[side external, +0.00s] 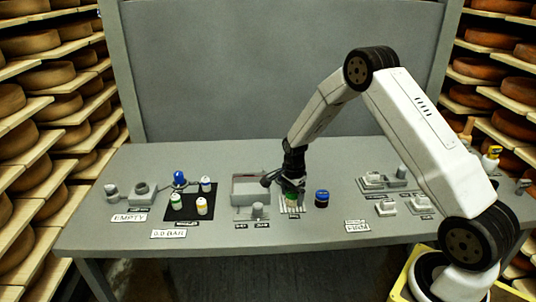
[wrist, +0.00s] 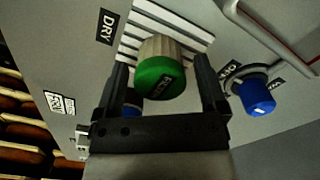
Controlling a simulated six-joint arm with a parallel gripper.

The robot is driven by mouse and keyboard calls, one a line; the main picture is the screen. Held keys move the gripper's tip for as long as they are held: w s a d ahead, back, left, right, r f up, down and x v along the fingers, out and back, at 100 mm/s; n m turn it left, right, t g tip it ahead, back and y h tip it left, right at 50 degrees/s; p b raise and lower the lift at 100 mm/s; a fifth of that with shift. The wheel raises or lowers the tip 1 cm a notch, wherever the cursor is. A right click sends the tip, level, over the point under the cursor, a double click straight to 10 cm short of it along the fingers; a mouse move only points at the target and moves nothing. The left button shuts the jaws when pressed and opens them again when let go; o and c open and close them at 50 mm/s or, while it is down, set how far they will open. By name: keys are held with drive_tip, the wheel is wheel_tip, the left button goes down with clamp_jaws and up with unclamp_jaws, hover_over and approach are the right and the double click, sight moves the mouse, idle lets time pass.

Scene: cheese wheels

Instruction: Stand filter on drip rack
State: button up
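The filter, a pale ribbed body with a green lettered cap (wrist: 161,78), stands on the white slatted drip rack (wrist: 150,27) beside the DRY label. In the side view its green cap (side external: 291,200) shows over the rack (side external: 284,211), just under my gripper (side external: 292,187). My gripper (wrist: 162,75) has one finger on each side of the filter, with a visible gap at both sides, so it looks open around the filter without holding it. The filter's foot is partly hidden by its cap.
A grey tray (side external: 246,190) stands to the left. A blue knob (wrist: 258,95) is at the right in the wrist view. Several capped bottles stand on a black mat (side external: 190,213) farther left.

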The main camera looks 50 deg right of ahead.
sight(292, 195)
drive_tip(key=shift+r, duration=0.1)
idle(0.3)
wheel_tip(292, 195, up, 12)
idle(0.7)
idle(0.5)
drive_tip(key=s+a+r+n+t, duration=0.1)
drive_tip(key=s+a+n+t, duration=0.1)
drive_tip(key=s+a+n, duration=1.3)
drive_tip(key=s+n, duration=0.2)
drive_tip(key=n, duration=0.3)
drive_tip(key=shift+s+a+r+t, duration=0.25)
drive_tip(key=shift+r+t, duration=0.05)
idle(0.3)
